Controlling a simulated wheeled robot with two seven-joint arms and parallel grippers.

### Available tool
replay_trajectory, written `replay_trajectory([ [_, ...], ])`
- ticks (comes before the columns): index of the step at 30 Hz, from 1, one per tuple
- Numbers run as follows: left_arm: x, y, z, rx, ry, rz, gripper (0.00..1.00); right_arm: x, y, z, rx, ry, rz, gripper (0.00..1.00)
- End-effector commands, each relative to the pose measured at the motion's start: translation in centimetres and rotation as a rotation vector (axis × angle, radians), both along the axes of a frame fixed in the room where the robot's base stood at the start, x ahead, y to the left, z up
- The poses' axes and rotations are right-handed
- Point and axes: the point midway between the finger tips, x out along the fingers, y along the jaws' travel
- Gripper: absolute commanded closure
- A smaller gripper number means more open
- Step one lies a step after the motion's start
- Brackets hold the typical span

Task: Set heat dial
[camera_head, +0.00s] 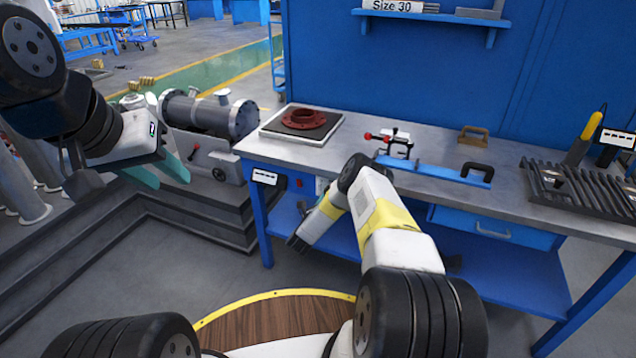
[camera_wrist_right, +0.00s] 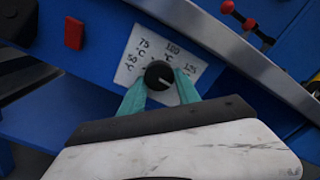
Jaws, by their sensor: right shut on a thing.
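The heat dial is a black round knob (camera_wrist_right: 158,75) on a white plate (camera_wrist_right: 133,62) with printed temperature numbers, on a blue panel, in the right wrist view. A pale mark shows on the knob; its exact setting is hard to read. My right gripper (camera_wrist_right: 160,92) is shut on the knob, one teal finger on each side. In the head view my right arm hides the dial; a bit of white plate (camera_head: 321,186) shows beside it under the bench edge. My left gripper (camera_head: 161,172) is open and empty at the left, away from the bench.
A red flanged ring (camera_head: 303,118) rests on a dark-topped plate (camera_head: 270,131) on the workbench. A blue fixture with red-knobbed clamp (camera_head: 420,168) and a dark rack (camera_head: 585,190) stand farther right. A red button (camera_wrist_right: 74,33) sits left of the dial. A grey flanged shell (camera_head: 210,113) stands at left.

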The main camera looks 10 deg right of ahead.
Motion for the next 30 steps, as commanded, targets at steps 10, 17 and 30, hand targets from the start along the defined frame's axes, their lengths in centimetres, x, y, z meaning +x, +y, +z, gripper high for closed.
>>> replay_trajectory([
  [10,0.0,0.0,0.0,0.0,0.0,0.0,0.64,-0.03,0.25,-0.19,0.083,-0.052,0.003,1.0],
  [17,0.0,0.0,0.0,0.0,0.0,0.0,0.64,-0.02,0.29,-0.18,0.091,-0.057,0.005,1.0],
  [30,0.0,0.0,0.0,0.0,0.0,0.0,0.64,-0.01,0.18,-0.12,0.089,-0.058,0.002,0.4],
])
